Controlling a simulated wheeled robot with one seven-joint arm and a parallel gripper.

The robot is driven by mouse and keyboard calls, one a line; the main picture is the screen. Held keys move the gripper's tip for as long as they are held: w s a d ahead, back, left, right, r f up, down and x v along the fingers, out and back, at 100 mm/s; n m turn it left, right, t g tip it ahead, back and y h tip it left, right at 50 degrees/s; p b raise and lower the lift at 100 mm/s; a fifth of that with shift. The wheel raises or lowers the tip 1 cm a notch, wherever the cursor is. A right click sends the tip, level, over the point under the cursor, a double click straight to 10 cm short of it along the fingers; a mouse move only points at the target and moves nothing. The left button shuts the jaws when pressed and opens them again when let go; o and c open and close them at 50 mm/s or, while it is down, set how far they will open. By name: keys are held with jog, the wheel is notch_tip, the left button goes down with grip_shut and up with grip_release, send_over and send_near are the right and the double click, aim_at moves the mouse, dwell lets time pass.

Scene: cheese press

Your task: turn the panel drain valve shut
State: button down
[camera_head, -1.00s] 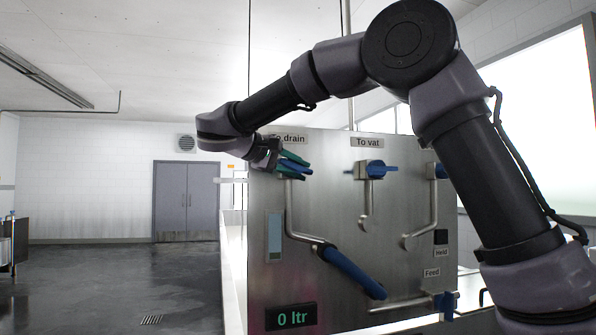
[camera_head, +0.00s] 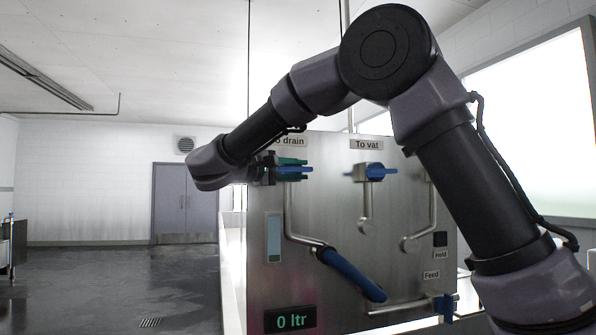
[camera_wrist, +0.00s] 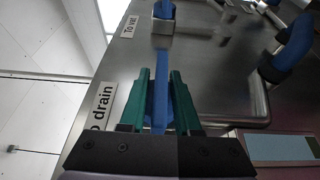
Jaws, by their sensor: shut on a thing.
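The steel panel (camera_head: 335,230) carries the drain valve under a partly hidden "To drain" label (camera_head: 292,141), which also shows in the wrist view (camera_wrist: 101,106). The valve's blue lever (camera_head: 300,170) lies about level, with a pipe running down below it. My gripper (camera_head: 304,169), with green fingers, reaches in from the left and is shut on the blue lever. In the wrist view my gripper (camera_wrist: 160,75) has one green finger on each side of the lever (camera_wrist: 160,100). The valve body is mostly hidden by the fingers.
A "To vat" valve with a blue lever (camera_head: 375,172) sits to the right on the same panel. The display (camera_head: 291,319) reads "0 ltr". Open floor (camera_head: 110,275) lies left of the panel.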

aim_at(278, 169)
jog(key=c, duration=0.9)
grip_release()
jog(key=shift+w, duration=0.1)
jog(key=shift+o, duration=0.2)
jog(key=shift+a, duration=0.1)
jog(key=v, duration=1)
jog(key=shift+s+a, duration=0.25)
